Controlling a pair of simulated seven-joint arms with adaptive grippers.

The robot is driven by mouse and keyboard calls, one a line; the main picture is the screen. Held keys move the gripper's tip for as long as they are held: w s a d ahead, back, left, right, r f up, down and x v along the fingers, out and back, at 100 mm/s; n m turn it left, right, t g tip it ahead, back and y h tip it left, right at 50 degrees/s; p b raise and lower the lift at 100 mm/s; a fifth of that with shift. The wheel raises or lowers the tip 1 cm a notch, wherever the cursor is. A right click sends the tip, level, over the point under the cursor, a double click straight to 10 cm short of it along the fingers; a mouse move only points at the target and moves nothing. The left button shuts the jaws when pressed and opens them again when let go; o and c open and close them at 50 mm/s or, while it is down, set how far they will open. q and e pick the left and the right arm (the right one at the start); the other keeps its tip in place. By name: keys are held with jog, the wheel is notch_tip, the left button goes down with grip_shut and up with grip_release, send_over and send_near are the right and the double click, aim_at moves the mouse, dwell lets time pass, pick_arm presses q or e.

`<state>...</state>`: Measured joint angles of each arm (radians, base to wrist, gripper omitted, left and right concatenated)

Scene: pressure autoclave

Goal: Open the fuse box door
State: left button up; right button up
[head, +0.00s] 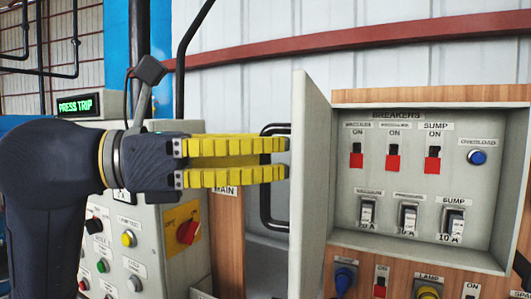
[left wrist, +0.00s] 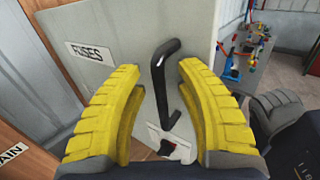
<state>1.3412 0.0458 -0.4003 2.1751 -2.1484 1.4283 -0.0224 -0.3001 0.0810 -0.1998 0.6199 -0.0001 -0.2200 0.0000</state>
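The fuse box (head: 430,185) is at the right of the head view. Its grey door (head: 311,175) stands swung out at the left side, showing breakers and fuses inside. The door's outer face, labelled FUSES, fills the middle of the left wrist view (left wrist: 140,28). Its black bar handle (head: 265,208) is partly behind my left fingers in the head view. My left gripper (head: 284,158) points right, its yellow fingertips by the door. In the left wrist view, the fingers (left wrist: 160,68) are apart with the handle (left wrist: 164,85) between them, not clamped. My right gripper is not visible.
A grey control panel (head: 150,240) with buttons and a red rotary switch (head: 187,232) stands below my left gripper. Wooden boards with more switches lie below the fuse box.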

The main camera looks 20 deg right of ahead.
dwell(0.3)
pick_arm(q)
grip_shut()
dwell(0.3)
